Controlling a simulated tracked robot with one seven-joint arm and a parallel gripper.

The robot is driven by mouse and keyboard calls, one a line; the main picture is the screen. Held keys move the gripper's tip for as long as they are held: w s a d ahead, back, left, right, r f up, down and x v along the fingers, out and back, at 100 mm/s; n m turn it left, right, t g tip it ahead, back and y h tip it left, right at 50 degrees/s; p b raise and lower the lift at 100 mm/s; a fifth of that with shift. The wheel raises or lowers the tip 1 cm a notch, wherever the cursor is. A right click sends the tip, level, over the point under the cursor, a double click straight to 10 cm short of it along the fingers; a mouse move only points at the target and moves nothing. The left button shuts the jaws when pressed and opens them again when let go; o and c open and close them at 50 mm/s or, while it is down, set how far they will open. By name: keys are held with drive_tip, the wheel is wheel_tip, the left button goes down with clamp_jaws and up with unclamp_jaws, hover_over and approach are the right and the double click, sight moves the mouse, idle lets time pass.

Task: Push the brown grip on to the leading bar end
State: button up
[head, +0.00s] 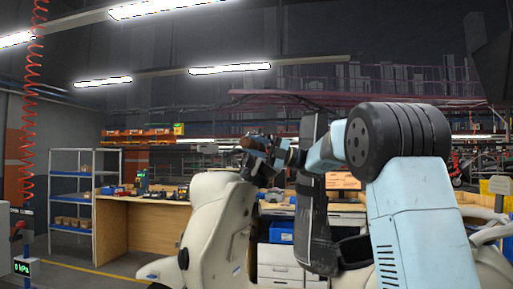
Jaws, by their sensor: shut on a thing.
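My gripper (258,158) is small and dark in the head view, at the end of my blue arm and just above a cream scooter body (212,215). It is shut on a small dark brownish piece, which looks like the brown grip (248,142). The fingers partly cover the grip. I cannot make out the leading bar end; it may be hidden behind the gripper or the grip. I cannot tell whether the grip touches a bar.
A wooden workbench (142,232) with small items stands behind on the left, beside a metal shelf rack (72,200). A red coiled hose (28,110) hangs at the far left. White drawers (280,262) stand behind the scooter body. Clear floor shows at lower left.

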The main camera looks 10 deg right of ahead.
drive_tip(key=shift+w+d, duration=0.1)
drive_tip(key=shift+w, duration=0.1)
drive_tip(key=shift+w+d, duration=0.1)
drive_tip(key=shift+w, duration=0.1)
drive_tip(key=o, duration=1.1)
drive_tip(key=shift+v, duration=3.75)
drive_tip(key=shift+f, duration=0.1)
